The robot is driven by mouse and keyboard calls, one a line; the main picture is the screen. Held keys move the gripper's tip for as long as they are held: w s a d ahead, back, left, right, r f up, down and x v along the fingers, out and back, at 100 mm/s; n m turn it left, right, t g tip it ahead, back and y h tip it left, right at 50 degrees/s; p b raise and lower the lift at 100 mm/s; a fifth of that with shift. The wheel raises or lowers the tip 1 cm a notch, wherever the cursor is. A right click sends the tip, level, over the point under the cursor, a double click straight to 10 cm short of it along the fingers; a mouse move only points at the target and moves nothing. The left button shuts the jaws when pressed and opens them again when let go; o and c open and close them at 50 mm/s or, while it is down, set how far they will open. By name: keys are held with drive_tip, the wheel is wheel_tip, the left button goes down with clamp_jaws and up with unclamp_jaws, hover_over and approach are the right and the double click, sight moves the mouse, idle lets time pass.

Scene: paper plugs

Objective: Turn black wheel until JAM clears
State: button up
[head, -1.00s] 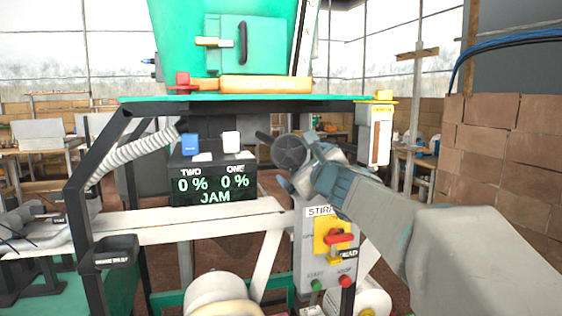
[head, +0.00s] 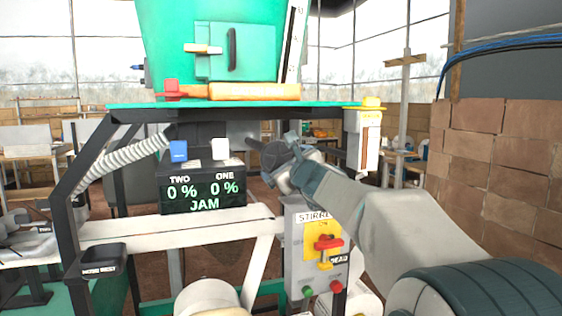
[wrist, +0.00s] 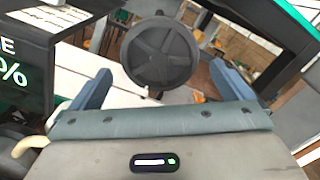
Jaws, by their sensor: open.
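The black wheel (head: 276,155) is a round spoked disc under the green machine top, right of the display in the head view. In the wrist view the wheel (wrist: 158,53) lies ahead, between and beyond my open fingers. My gripper (wrist: 160,88) is open and empty, its blue fingers on either side of the wheel's lower part in the picture; I cannot tell whether they touch it. In the head view my gripper (head: 288,160) is close to the wheel and partly overlaps it. The display (head: 203,190) reads TWO 0 %, ONE 0 %, JAM.
A grey control box (head: 318,255) with a red and yellow switch and green and red buttons stands below my arm. A white beam (head: 165,228) runs below the display. A brick wall (head: 500,160) is at the right. A yellow-capped white box (head: 363,140) hangs right of the wheel.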

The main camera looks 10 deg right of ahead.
sight(280, 159)
drive_tip(key=m+p, duration=0.1)
drive_tip(key=m, duration=0.5)
drive_tip(key=shift+r+p, duration=0.15)
drive_tip(key=shift+p, duration=0.25)
drive_tip(key=m+p, duration=0.2)
drive_tip(key=m, duration=0.4)
drive_tip(key=m+p, duration=0.2)
drive_tip(key=m, duration=0.2)
drive_tip(key=shift+m, duration=0.3)
drive_tip(key=m+p, duration=0.3)
drive_tip(key=m, duration=0.1)
drive_tip(key=shift+r, duration=0.15)
drive_tip(key=m+p, duration=0.1)
drive_tip(key=m, duration=0.1)
drive_tip(key=shift+m+p, duration=0.3)
drive_tip(key=shift+m, duration=0.1)
drive_tip(key=shift+f+m, duration=0.3)
drive_tip(key=shift+f, duration=0.05)
drive_tip(key=shift+w, duration=0.1)
drive_tip(key=shift+w+a, duration=0.2)
drive_tip(key=shift+w, duration=0.75)
drive_tip(key=shift+w+a, duration=0.15)
drive_tip(key=shift+w, duration=0.75)
